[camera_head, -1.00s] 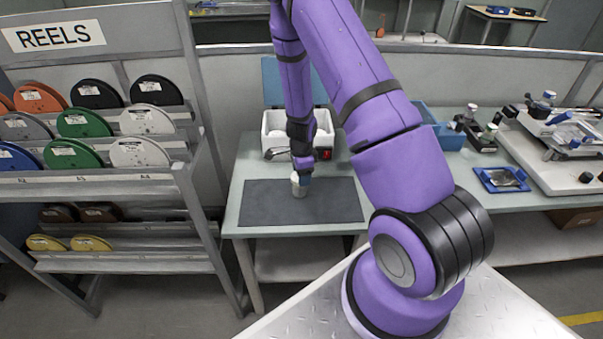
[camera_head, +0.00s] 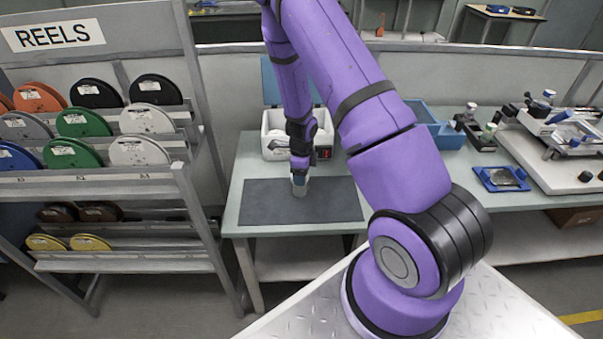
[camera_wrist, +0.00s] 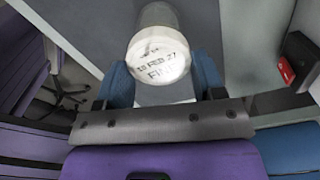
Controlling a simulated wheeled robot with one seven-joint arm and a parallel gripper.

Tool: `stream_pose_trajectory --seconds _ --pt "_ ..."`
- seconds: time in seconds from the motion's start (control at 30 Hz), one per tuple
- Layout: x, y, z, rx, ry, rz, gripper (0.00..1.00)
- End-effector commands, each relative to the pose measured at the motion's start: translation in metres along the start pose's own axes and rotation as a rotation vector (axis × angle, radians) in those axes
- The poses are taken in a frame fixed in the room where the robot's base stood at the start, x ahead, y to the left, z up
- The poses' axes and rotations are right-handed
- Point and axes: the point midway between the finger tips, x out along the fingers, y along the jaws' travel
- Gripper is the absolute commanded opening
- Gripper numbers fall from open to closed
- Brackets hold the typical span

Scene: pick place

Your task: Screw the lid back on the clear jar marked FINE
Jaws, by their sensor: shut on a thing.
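In the wrist view the jar (camera_wrist: 158,55) is a whitish cylinder between my gripper's blue fingers (camera_wrist: 164,82). Printed text on its near end reads a date with "FEB 27" and "FINE". My gripper is shut on it from above. I cannot tell whether the marked near end is a lid or part of the jar itself. No separate lid can be made out in either view.
A blue bin (camera_head: 447,135) and fixtures are to the right. A reel rack (camera_head: 178,165) stands left.

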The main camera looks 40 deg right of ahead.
Motion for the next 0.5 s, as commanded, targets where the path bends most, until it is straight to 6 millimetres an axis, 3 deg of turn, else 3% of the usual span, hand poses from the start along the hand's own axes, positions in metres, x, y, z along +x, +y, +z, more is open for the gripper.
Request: stream_pose_trajectory --seconds 0.2,0.5 --pt "0.0 0.0017 0.0007 0.23 0.0 0.0 0.47" --pt "-0.0002 0.0016 0.0005 0.254 -0.001 0.0 0.47"
